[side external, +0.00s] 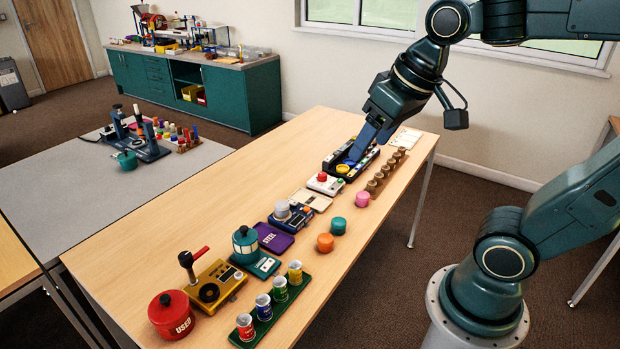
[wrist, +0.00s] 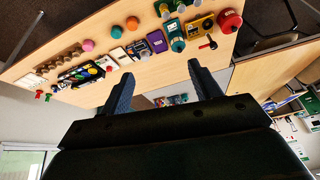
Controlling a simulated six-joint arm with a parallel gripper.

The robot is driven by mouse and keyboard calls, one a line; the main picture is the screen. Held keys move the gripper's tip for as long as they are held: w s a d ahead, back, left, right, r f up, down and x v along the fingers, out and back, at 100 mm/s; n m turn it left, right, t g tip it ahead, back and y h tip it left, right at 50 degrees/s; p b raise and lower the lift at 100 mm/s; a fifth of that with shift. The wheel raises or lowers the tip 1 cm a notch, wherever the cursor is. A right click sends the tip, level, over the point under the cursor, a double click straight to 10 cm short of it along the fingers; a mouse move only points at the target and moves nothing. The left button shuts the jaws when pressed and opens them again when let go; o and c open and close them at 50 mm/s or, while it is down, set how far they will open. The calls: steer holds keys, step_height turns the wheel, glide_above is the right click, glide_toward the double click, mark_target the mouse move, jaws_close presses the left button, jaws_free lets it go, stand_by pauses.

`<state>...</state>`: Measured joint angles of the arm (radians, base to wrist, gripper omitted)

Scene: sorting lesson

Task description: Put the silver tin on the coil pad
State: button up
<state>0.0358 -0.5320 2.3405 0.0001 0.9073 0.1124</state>
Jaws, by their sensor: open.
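A silver-grey tin (side external: 281,209) stands on the left part of a blue device (side external: 297,219) in the middle of the table's row; the device also shows in the wrist view (wrist: 138,50), small. A gold box (side external: 222,284) with a black round pad (side external: 208,292) and a red-handled lever is farther toward the near left. No label marks the coil pad, so I cannot tell for sure which piece it is. My gripper (side external: 353,160) is open and empty above the dark tray at the far end, apart from the tin. In the wrist view my gripper (wrist: 160,69) has its fingers spread.
Near the tin are a purple STEEL card (side external: 272,238), a teal tin (side external: 245,243) and a red USED pot (side external: 171,314). Orange (side external: 325,242), teal (side external: 339,225) and pink (side external: 362,199) lids lie on the right. The table's left strip (side external: 200,220) is clear.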

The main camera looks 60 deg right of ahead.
steer(key=shift+n+t, duration=0.4)
steer(key=shift+n, duration=0.4)
steer(key=s, duration=0.1)
steer(key=s+f, duration=0.1)
steer(key=s, duration=0.1)
steer(key=s+f, duration=0.1)
steer(key=s, duration=0.1)
steer(key=shift+s+a, duration=0.25)
steer(key=shift+a, duration=0.15)
